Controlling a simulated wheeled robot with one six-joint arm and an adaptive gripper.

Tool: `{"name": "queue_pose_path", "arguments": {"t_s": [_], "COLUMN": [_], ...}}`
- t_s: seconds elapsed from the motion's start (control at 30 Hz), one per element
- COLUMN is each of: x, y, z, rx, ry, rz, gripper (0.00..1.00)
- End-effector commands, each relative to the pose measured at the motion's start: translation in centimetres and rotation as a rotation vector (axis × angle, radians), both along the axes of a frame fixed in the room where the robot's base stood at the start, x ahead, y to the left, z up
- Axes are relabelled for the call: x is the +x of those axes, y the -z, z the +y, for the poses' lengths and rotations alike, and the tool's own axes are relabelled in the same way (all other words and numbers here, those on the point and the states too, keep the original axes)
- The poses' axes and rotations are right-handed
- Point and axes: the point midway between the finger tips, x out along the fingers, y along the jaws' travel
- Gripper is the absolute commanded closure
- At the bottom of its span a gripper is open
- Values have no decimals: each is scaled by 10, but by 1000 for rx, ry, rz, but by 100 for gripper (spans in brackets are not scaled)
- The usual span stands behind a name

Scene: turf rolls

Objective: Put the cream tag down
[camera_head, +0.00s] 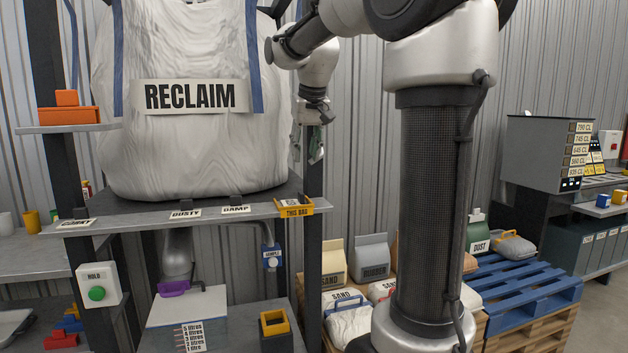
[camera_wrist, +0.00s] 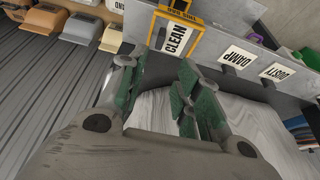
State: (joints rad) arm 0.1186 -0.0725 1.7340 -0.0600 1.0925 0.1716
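A cream tag reading CLEAN (camera_wrist: 175,38) sits in the yellow frame (camera_wrist: 159,22) marked THIS BAG in the wrist view. In the head view the yellow frame (camera_head: 294,212) is at the right end of the shelf edge, with a small pale tag (camera_head: 290,202) in it, too small to read. My gripper (camera_wrist: 156,66) has its green fingers spread with a gap between them and nothing held. The CLEAN tag lies beyond the fingertips, apart from them. In the head view my gripper (camera_head: 316,150) hangs above the yellow frame, beside the bag.
Cream tags DAMP (camera_head: 236,209) and DUSTY (camera_head: 185,214) lie along the shelf edge (camera_head: 150,220), with another tag (camera_head: 76,224) at its left end. The large white RECLAIM bag (camera_head: 195,150) fills the space left of my gripper. A dark post (camera_head: 313,240) stands below the frame.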

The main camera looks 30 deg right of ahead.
Motion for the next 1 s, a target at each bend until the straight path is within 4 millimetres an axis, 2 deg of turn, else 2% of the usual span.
{"name": "queue_pose_path", "arguments": {"t_s": [0.07,0.17,0.2,0.3,0.4,0.5,0.6,0.67,1.0], "x": [-28,-82,-107,-165,-213,-244,-261,-264,-265], "y": [3,20,30,63,97,125,141,145,146], "z": [10,27,35,50,60,65,68,69,69], "rx": [1,1,0,0,0,-1,-1,-1,0], "ry": [-24,-77,-102,-162,-211,-247,-264,-269,-269], "rz": [0,1,4,6,9,13,15,15,17], "gripper": [67,67,67,67,67,67,67,67,67]}}
